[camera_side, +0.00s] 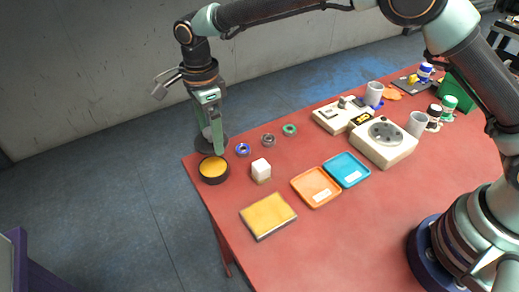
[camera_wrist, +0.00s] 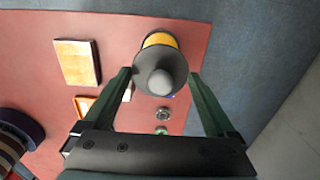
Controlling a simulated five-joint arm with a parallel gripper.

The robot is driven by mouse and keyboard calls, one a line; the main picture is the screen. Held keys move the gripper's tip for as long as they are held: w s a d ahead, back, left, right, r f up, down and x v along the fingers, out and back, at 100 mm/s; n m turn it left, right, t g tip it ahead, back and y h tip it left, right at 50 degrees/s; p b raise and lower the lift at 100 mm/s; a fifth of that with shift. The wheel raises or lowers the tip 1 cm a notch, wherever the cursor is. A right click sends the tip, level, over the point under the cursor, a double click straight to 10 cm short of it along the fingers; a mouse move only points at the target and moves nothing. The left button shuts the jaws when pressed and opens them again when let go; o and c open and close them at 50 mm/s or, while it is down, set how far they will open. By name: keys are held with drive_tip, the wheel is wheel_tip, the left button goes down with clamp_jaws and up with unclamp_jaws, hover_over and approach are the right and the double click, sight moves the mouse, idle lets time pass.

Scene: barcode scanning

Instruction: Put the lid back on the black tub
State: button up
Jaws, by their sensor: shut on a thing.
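The black tub (camera_side: 213,180) stands open near the table's far left corner, with yellow-orange contents showing. In the wrist view the tub (camera_wrist: 160,39) shows partly behind the lid, mostly as a yellow patch. The lid (camera_wrist: 154,64) is a dark grey disc with a lighter knob, between the two green fingers. In the side view the lid (camera_side: 201,145) is partly hidden by a finger, just behind and above the tub. My gripper (camera_side: 213,148) is shut on the lid and points down; it also shows in the wrist view (camera_wrist: 160,76). The exact gap between lid and tub is unclear.
A white cube (camera_side: 260,171) and a blue ring (camera_side: 243,149) stand close right of the tub. Grey and green rings, a yellow pad (camera_side: 268,214), orange (camera_side: 315,188) and teal (camera_side: 346,170) trays lie farther right. The table's left edge is very near the tub.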

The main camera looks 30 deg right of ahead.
sight(213, 166)
drive_tip(key=shift+a+f, duration=0.35)
drive_tip(key=shift+f, duration=3.1)
drive_tip(key=shift+f, duration=0.15)
drive_tip(key=o, duration=1)
drive_tip(key=shift+r, duration=3.55)
